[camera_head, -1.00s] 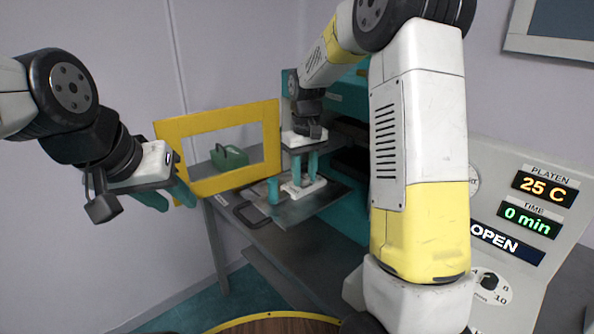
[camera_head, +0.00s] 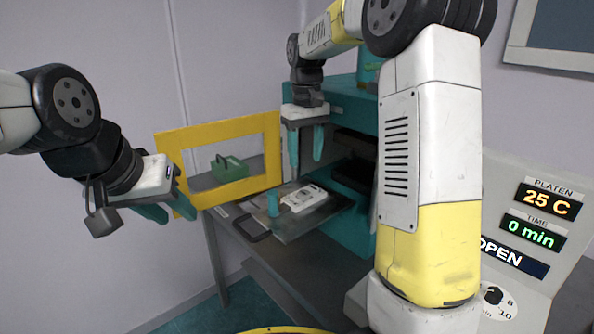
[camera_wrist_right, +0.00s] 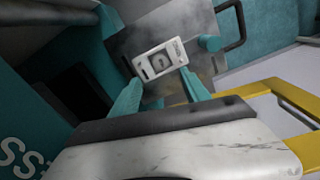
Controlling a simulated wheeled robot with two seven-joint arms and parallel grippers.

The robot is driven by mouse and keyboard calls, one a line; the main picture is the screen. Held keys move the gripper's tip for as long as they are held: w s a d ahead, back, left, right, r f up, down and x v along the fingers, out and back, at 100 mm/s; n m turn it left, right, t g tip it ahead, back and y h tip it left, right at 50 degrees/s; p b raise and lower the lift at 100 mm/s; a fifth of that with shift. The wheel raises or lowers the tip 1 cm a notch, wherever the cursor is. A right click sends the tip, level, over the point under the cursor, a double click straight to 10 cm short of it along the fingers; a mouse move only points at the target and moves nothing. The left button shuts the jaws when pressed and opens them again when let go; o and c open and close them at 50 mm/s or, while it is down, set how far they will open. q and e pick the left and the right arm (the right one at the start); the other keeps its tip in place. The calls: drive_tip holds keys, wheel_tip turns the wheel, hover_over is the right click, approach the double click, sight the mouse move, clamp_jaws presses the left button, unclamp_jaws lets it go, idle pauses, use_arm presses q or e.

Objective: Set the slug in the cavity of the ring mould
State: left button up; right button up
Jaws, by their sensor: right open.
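The white ring mould (camera_head: 303,198) lies flat on a grey metal plate (camera_head: 312,222). In the right wrist view the mould (camera_wrist_right: 146,72) has a grey patch (camera_wrist_right: 161,60) with a darker centre in its middle. This patch may be the slug in the cavity, but I cannot tell how it sits. My right gripper (camera_head: 306,164) is open and empty above the mould; its fingertips (camera_wrist_right: 158,84) show apart in the wrist view. My left gripper (camera_head: 168,207) is open and empty at the left, away from the mould.
A teal post (camera_head: 273,204) stands on the plate beside the mould. The plate has a dark handle (camera_head: 254,234). A yellow door frame (camera_head: 219,130) stands to the left, with a green object (camera_head: 230,169) behind it. The teal press (camera_head: 345,222) is right of the plate.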

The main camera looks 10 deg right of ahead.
drive_tip(key=s+d+r+m+t+y, duration=0.1)
drive_tip(key=s+r+t, duration=0.15)
drive_tip(key=s, duration=0.35)
drive_tip(key=s+d+r+m+t, duration=0.1)
drive_tip(key=s+r, duration=0.2)
drive_tip(key=s, duration=0.4)
drive_tip(key=s+f+m+t+y, duration=0.1)
drive_tip(key=s+f+t, duration=0.1)
drive_tip(key=s, duration=1)
drive_tip(key=shift+d+f+m+t, duration=0.2)
drive_tip(key=shift+f+m+t, duration=0.15)
drive_tip(key=shift+f, duration=0.45)
